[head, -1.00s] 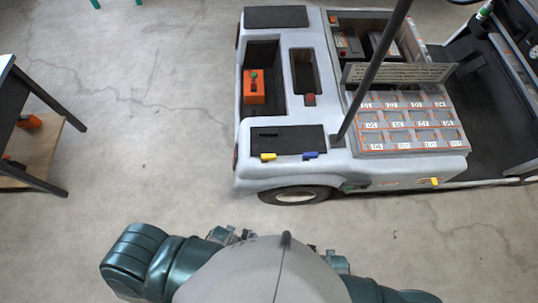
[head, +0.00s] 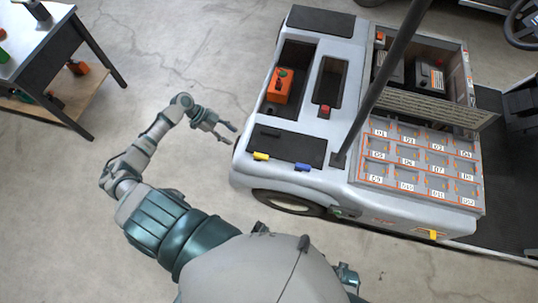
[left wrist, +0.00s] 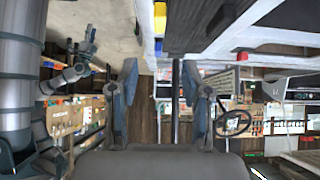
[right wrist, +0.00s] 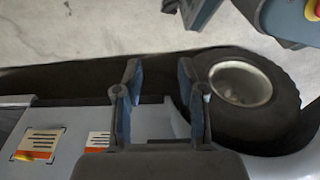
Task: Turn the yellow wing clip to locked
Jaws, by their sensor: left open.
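A small yellow tab (head: 261,156) sits on the front edge of the grey cart (head: 350,185), left of a blue tab (head: 302,167). Another yellow piece (head: 433,234) is on the cart's lower side. I cannot tell which is the wing clip, or how it is turned. My left gripper (head: 231,134) is open and empty, left of the cart's front corner. Yellow (left wrist: 159,46) and blue (left wrist: 243,57) pieces show beyond it in the left wrist view. My right gripper (right wrist: 160,75) is open beside the cart's wheel (right wrist: 245,95); the head view hides it.
A dark post (head: 385,80) rises from the cart beside a numbered tray (head: 385,190). An orange box (head: 280,86) lies in a cart recess. A table (head: 45,50) stands at the upper left. Bare floor (head: 160,60) lies between table and cart.

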